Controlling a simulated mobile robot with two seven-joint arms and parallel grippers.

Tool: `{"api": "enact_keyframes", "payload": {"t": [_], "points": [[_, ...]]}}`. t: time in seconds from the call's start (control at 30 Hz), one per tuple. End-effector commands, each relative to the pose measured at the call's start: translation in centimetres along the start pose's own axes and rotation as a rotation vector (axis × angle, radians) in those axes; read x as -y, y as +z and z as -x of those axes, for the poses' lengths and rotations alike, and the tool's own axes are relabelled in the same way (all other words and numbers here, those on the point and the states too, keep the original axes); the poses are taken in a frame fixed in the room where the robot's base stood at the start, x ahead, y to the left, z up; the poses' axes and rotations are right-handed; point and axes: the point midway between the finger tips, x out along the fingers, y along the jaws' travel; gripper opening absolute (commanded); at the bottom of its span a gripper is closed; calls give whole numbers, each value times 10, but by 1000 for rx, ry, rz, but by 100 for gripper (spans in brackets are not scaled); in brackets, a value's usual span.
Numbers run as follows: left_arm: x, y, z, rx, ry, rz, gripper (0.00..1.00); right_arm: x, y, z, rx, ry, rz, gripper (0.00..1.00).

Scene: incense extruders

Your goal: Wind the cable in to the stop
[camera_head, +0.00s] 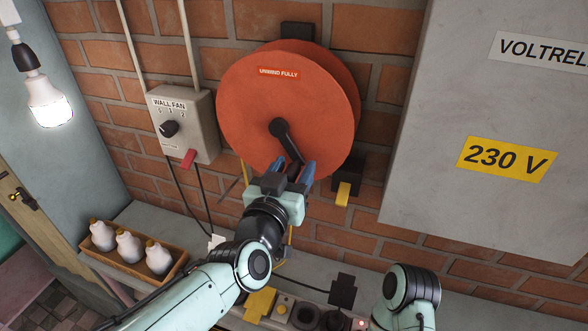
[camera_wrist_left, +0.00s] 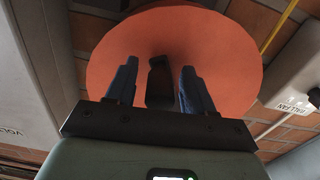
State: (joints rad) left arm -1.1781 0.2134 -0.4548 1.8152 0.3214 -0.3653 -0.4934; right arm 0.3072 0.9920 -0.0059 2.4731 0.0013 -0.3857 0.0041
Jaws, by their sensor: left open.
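The round orange cable reel (camera_head: 245,110) hangs on the brick wall and has an "UNWIND FULLY" label. Its black crank (camera_head: 283,135) runs from the hub down to a handle. My left gripper (camera_head: 298,172) is at the handle, with its blue fingers apart. In the left wrist view, the dark handle (camera_wrist_left: 159,80) stands between the open fingers, with gaps on both sides. A thin yellow cable (camera_head: 243,174) shows at the reel's lower left; my gripper and arm hide part of the area below. A yellow piece (camera_head: 343,193) hangs under a black block right of the reel.
A "WALL FAN" switch box (camera_head: 182,122) is left of the reel, and a grey 230 V cabinet (camera_head: 430,120) is right. A wooden tray (camera_head: 170,272) with white bottles stands on the shelf below. A lit bulb (camera_head: 48,102) hangs at left.

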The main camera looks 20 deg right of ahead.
Motion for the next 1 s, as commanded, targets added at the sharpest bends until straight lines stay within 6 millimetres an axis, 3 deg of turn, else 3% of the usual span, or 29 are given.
{"api": "enact_keyframes", "payload": {"t": [0.37, 0.47, 0.53, 0.57, 1.0], "points": [[0, 0, -7, 0, 1, 1, 53, 0, 0, 0, 0, 0, 0, 53], [0, 0, -7, 0, 1, 1, 27, 0, 0, 0, 0, 0, 0, 53], [0, 0, -7, 0, 1, 0, 4, 0, 0, 0, 0, 0, 0, 53], [-1, 0, -7, 0, 1, 0, 0, 0, 0, 0, 0, 0, 0, 53], [-1, -2, -7, -7, 5, -26, 0, 0, 0, 0, 0, 0, 0, 53]]}}
